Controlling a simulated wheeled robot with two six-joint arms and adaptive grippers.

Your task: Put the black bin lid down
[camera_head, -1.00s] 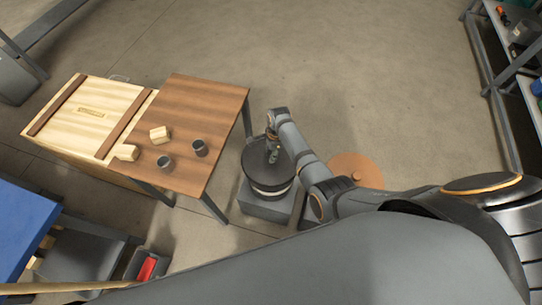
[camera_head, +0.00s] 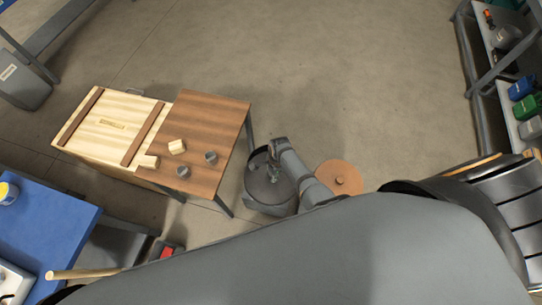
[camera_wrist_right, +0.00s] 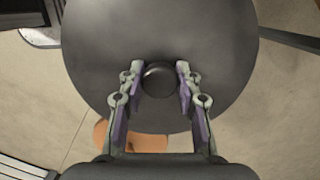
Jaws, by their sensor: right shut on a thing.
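The black bin lid (camera_head: 258,186) is a dark round disc with a knob, level or nearly so, beside the table's right edge in the head view. In the right wrist view the lid (camera_wrist_right: 160,32) fills the upper middle. My right gripper (camera_wrist_right: 160,72) has its two fingers on either side of the round knob (camera_wrist_right: 160,82), shut on it. In the head view my right gripper (camera_head: 274,172) is over the lid, partly hidden by my arm. A grey block-like base (camera_head: 265,208) shows below the lid. I cannot tell whether the lid touches anything beneath. My left gripper is not in view.
A brown table (camera_head: 212,115) holds wooden blocks and grey cups, beside a wooden crate (camera_head: 112,122). Shelving (camera_head: 478,90) stands at right. The floor beyond is clear.

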